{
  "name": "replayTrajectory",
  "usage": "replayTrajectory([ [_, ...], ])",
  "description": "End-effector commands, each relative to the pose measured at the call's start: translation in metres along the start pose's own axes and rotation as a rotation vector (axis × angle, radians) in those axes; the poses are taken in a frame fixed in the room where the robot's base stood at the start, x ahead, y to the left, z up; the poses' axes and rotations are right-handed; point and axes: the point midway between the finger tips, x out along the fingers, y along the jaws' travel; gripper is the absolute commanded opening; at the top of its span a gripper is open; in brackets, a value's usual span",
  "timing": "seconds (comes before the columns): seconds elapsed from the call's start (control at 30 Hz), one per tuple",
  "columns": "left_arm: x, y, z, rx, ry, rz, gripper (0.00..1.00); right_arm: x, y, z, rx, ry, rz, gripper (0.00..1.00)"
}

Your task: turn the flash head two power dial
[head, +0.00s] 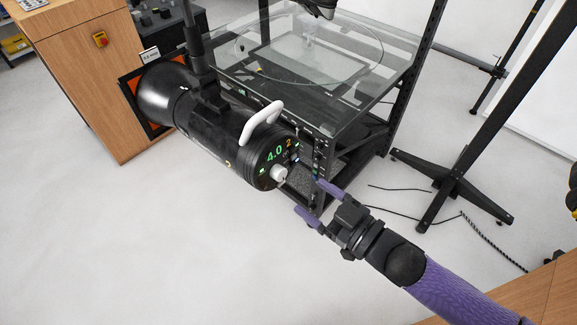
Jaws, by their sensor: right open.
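The flash head (215,130) is a black cylinder on a dark stand, with a white handle (262,122) on top. Its rear panel faces me and shows a green "4.0" and an orange "2". The light grey power dial (279,173) sticks out from the lower part of that panel. My right gripper (316,197) comes in from the lower right with purple fingertips spread apart. It is open and empty, a little below and right of the dial, and appears apart from it. My left gripper is not in view.
A black-framed turntable with a glass disc (310,50) stands behind the flash head. A wooden cabinet (85,75) with a red button is at the left. A black stand (465,180) and cables are at the right. The floor at lower left is clear.

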Motion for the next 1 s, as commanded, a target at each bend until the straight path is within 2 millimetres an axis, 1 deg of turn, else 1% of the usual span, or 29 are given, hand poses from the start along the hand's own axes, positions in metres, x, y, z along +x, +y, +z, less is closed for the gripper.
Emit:
replayTrajectory([
  [0.03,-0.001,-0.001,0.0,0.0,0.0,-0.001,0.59,0.015,0.001,-0.002,0.0,0.006,0.002,0.77],
  [0.1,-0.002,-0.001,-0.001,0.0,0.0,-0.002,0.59,0.032,0.001,-0.001,-0.001,0.003,0.002,0.77],
  [0.23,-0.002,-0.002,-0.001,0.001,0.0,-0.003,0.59,0.056,0.001,0.001,0.0,0.0,0.002,0.77],
  [0.3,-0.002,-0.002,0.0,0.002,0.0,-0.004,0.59,0.062,0.001,0.001,0.0,-0.001,0.002,0.77],
  [0.4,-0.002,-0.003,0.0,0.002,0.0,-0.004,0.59,0.068,0.0,0.001,0.0,-0.002,0.002,0.77],
  [0.63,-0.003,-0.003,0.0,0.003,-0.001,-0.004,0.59,0.068,0.0,0.001,-0.001,-0.003,0.002,0.77],
  [0.67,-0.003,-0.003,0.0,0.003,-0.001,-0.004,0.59,0.068,0.0,0.001,0.0,-0.003,0.002,0.75],
  [0.7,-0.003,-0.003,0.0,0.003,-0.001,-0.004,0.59,0.068,0.0,0.001,-0.001,-0.003,0.002,0.66],
  [0.77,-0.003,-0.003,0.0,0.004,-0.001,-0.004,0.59,0.068,0.001,0.002,-0.001,-0.003,0.002,0.54],
  [0.8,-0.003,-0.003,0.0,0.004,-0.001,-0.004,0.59,0.068,0.001,0.002,0.0,-0.003,0.002,0.45],
  [0.87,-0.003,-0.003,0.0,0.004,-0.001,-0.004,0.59,0.068,0.001,0.002,0.0,-0.003,0.002,0.32],
  [0.9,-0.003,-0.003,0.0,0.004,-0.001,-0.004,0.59,0.068,0.001,0.002,0.0,-0.003,0.002,0.24],
  [0.97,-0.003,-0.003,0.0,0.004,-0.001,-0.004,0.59,0.068,0.001,0.002,0.0,-0.003,0.002,0.11],
  [1.0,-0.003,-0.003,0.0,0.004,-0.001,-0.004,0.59,0.068,0.001,0.002,0.0,-0.003,0.002,0.03],
])
